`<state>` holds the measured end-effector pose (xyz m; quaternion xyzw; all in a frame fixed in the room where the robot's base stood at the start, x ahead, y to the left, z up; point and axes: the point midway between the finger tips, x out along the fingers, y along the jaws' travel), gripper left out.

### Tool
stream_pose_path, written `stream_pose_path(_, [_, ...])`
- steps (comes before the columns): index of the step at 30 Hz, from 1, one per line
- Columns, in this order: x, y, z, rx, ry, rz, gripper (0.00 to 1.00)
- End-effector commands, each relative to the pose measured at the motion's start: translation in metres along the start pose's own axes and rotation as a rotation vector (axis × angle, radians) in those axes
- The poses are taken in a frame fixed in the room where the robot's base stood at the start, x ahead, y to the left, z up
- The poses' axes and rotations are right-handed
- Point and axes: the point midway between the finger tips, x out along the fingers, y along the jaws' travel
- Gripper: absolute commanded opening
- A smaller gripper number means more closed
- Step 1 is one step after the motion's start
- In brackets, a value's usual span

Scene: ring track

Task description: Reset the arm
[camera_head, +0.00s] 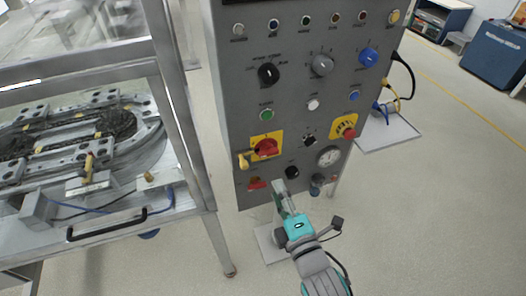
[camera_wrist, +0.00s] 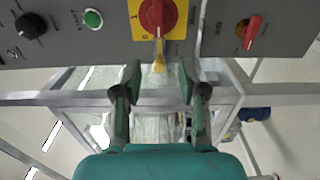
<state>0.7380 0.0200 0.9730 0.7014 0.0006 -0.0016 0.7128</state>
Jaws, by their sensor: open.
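My gripper (camera_head: 283,188) is at the lower edge of the grey control panel (camera_head: 300,100) in the head view, with the arm coming from the bottom right. In the wrist view my gripper (camera_wrist: 159,80) has its two dark fingers apart, with nothing held between them. A red rotary switch (camera_wrist: 157,12) on a yellow plate is just beyond the fingertips in that view. A yellow piece (camera_wrist: 159,58) hangs from it, in line with the gap between the fingers. I cannot tell how far the fingertips are from the panel. The switch (camera_head: 266,147) also shows in the head view.
A metal-framed table (camera_head: 140,70) with an oval ring track stands left of the panel. Its post (camera_head: 190,130) is close by. A yellow plate with a red button (camera_head: 348,130) and cables (camera_head: 402,70) are on the panel's right side. Open floor (camera_head: 430,220) lies at right.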

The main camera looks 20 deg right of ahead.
Motion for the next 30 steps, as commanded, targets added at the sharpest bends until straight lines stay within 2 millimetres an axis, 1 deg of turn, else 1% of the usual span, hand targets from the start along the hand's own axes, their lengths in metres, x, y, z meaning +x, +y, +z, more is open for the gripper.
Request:
stream_pose_path(6, [-0.003, -0.003, 0.0, 0.014, 0.001, -0.005, 0.42])
stream_pose_path(8, [-0.009, -0.008, 0.001, 0.04, 0.003, -0.012, 0.42])
stream_pose_path(11, [-0.027, -0.023, 0.002, 0.129, 0.007, -0.034, 0.42])
stream_pose_path(14, [-0.054, -0.041, 0.004, 0.26, 0.01, -0.06, 0.42])
stream_pose_path(15, [-0.066, -0.048, 0.004, 0.321, 0.01, -0.073, 0.42])
stream_pose_path(17, [-0.083, -0.057, 0.005, 0.409, 0.007, -0.089, 0.42])
stream_pose_path(21, [-0.125, -0.075, 0.008, 0.615, -0.007, -0.126, 0.42])
stream_pose_path(26, [-0.174, -0.089, 0.011, 0.855, -0.038, -0.165, 0.42])
stream_pose_path(30, [-0.217, -0.095, 0.013, 1.065, -0.077, -0.192, 0.42])
